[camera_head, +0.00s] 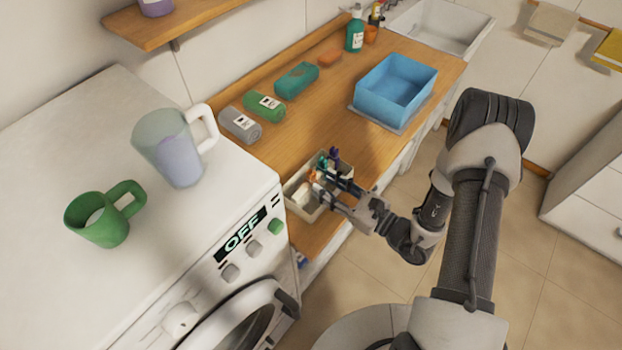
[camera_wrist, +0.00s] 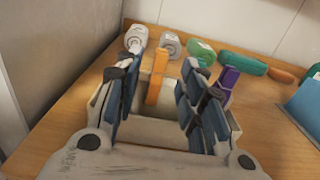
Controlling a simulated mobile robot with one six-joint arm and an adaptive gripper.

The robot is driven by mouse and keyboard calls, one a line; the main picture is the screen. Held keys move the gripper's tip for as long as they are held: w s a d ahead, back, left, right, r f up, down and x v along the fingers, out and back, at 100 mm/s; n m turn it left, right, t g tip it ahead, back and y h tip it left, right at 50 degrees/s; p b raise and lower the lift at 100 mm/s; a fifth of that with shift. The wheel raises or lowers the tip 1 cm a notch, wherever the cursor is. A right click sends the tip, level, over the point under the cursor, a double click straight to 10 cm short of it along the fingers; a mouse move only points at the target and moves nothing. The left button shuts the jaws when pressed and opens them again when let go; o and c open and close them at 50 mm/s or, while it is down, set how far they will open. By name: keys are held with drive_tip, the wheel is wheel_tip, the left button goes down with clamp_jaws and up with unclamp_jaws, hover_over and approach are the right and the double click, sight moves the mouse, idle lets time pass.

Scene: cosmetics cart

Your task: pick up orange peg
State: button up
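The orange peg (camera_wrist: 157,77) stands upright between my gripper's two fingers in the wrist view, with a gap on each side. It also shows as a small orange piece in the head view (camera_head: 312,175). My gripper (camera_wrist: 162,72) is open, its blue-padded fingers spread around the peg and reaching over the pale tray (camera_head: 291,190). A purple peg (camera_wrist: 228,80) stands outside the right finger. A teal peg (camera_head: 322,162) shows near the purple one in the head view. The fingers hide part of the tray, and I cannot tell how deep the peg's base sits.
Grey (camera_head: 240,124), green (camera_head: 264,106) and teal (camera_head: 297,80) bottles lie along the wall behind the tray. A blue bin (camera_head: 398,88) stands farther along the wooden counter. The washing machine (camera_head: 210,235), with two mugs on top, borders the tray's left side. Bare counter lies between tray and bin.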

sight(315, 176)
drive_tip(key=shift+r+b+x, duration=0.2)
drive_tip(key=shift+b+x, duration=0.15)
drive_tip(key=shift+x, duration=2.7)
drive_tip(key=shift+c, duration=0.2)
drive_tip(key=c, duration=0.8)
